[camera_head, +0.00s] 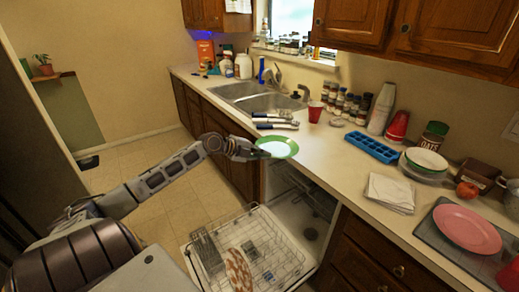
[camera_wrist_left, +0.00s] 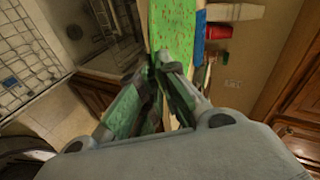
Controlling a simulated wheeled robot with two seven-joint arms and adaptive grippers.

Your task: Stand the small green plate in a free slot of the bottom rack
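The small green plate (camera_head: 277,148) has a green rim and a pale middle. It is roughly level, in the air near the counter's front edge by the open dishwasher. My left gripper (camera_head: 257,151) is shut on its near left edge. In the left wrist view a green surface with red specks (camera_wrist_left: 172,28) extends from between the fingertips (camera_wrist_left: 160,68). The bottom rack (camera_head: 285,258) is pulled out below, to the right of my arm. A patterned red-and-white plate (camera_head: 238,270) stands in it. My right gripper is not in view.
A grey cutlery basket (camera_head: 207,252) stands at the rack's left side. The counter holds a sink (camera_head: 260,98), a red cup (camera_head: 315,111), a blue ice tray (camera_head: 371,147), a napkin stack (camera_head: 391,191) and a pink plate (camera_head: 467,228). Much of the rack's right part looks empty.

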